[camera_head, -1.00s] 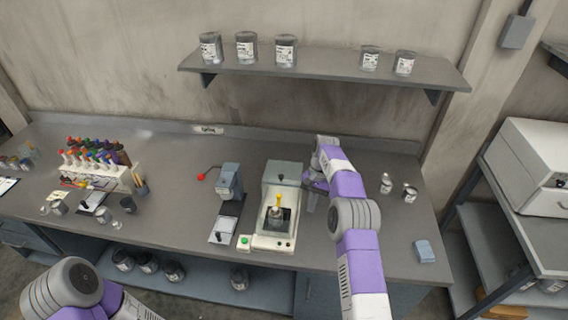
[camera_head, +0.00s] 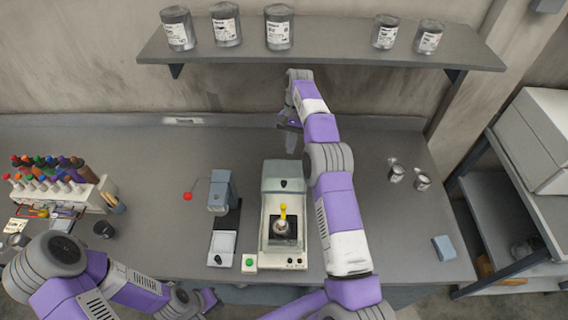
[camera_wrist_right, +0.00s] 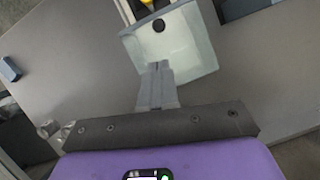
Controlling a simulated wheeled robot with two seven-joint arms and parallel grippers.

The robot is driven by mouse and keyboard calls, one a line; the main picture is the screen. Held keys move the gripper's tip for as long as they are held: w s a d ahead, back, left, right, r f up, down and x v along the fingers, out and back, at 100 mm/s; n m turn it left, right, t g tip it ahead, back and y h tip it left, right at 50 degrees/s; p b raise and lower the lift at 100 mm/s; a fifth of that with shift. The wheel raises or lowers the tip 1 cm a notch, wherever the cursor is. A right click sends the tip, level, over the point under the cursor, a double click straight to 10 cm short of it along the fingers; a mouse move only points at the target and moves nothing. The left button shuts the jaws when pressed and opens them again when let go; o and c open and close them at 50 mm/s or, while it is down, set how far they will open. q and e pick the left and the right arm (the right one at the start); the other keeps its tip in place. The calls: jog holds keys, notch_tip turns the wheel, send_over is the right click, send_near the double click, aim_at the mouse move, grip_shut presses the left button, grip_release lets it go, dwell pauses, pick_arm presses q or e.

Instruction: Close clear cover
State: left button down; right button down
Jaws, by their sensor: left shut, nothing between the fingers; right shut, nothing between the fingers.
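The clear cover (camera_head: 284,172), a pale see-through hood with a black knob, stands raised at the back of the white bench machine (camera_head: 268,258). The machine's open front shows a container with a yellow top (camera_head: 283,217). In the right wrist view the cover (camera_wrist_right: 190,50) is just beyond my fingers. My right gripper (camera_head: 291,147) is shut and empty behind the cover, above the back of the bench; its closed fingers show in the right wrist view (camera_wrist_right: 157,72). I cannot tell if they touch the cover. My left gripper (camera_head: 208,298) is low at the front edge, shut, its fingers barely visible.
A grey device (camera_head: 221,190) with a red-knobbed lever stands left of the machine. A bottle rack (camera_head: 80,198) is at the left. Small cans (camera_head: 397,173) and a blue block (camera_head: 443,248) are at the right. A shelf (camera_head: 330,48) with several cans hangs above.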

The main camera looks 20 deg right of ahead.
pick_arm(q)
jog(key=shift+f, duration=0.35)
pick_arm(e)
send_over(287, 179)
jog(key=shift+f, duration=4.45)
